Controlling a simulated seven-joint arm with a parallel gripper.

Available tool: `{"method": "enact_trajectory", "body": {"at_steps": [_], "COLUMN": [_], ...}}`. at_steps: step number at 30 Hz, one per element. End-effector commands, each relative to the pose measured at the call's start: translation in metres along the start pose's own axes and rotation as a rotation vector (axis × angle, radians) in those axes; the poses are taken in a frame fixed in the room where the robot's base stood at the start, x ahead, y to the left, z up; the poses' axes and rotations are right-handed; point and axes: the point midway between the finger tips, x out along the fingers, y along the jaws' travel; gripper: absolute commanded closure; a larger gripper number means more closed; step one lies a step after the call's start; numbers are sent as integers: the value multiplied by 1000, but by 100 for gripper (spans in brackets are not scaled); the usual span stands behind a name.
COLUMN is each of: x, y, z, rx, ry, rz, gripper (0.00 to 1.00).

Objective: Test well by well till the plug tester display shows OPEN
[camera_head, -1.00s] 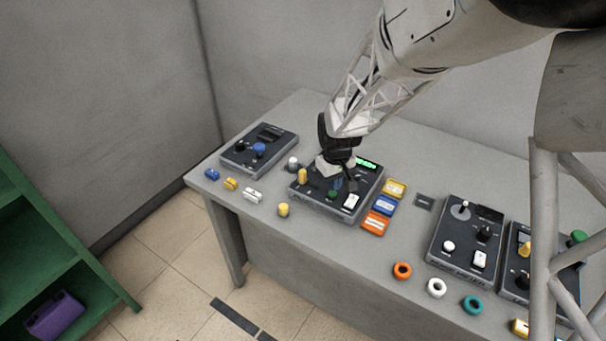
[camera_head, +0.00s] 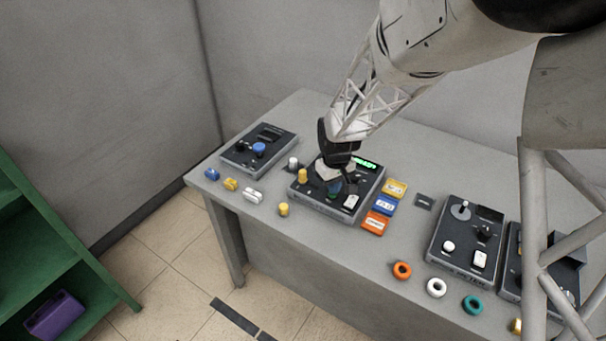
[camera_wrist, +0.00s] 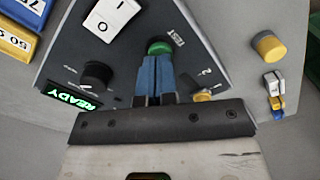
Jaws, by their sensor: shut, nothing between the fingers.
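The plug tester (camera_head: 318,205) is the dark panel in the middle of the table. Its lit green display (camera_wrist: 72,97) reads READY in the wrist view. My gripper (camera_wrist: 157,75) is shut and empty, its blue fingertips pointing at the green TEST button (camera_wrist: 160,46). The tips are at or just over the button; I cannot tell whether they touch. In the head view my gripper (camera_head: 335,188) mostly hides that button. A yellow peg (camera_head: 302,176) stands at the tester's left side. A black knob (camera_wrist: 97,74) and a white rocker switch (camera_wrist: 112,18) are beside the button.
Yellow, blue and orange labelled blocks (camera_head: 385,205) lie right of the tester. Blue, yellow and white small pieces (camera_head: 252,195) and a yellow cylinder (camera_head: 283,210) lie left and in front. Another panel (camera_head: 262,165) stands at the left, more at the right, with coloured rings (camera_head: 402,270) before them.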

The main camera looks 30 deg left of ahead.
Motion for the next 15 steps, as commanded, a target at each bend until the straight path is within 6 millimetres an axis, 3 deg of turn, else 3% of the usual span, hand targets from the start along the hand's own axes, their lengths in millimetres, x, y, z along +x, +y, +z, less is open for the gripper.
{"method": "enact_trajectory", "body": {"at_steps": [15], "x": [11], "y": [0], "z": [0], "rx": [0], "ry": [-1], "rz": [0], "gripper": [100]}}
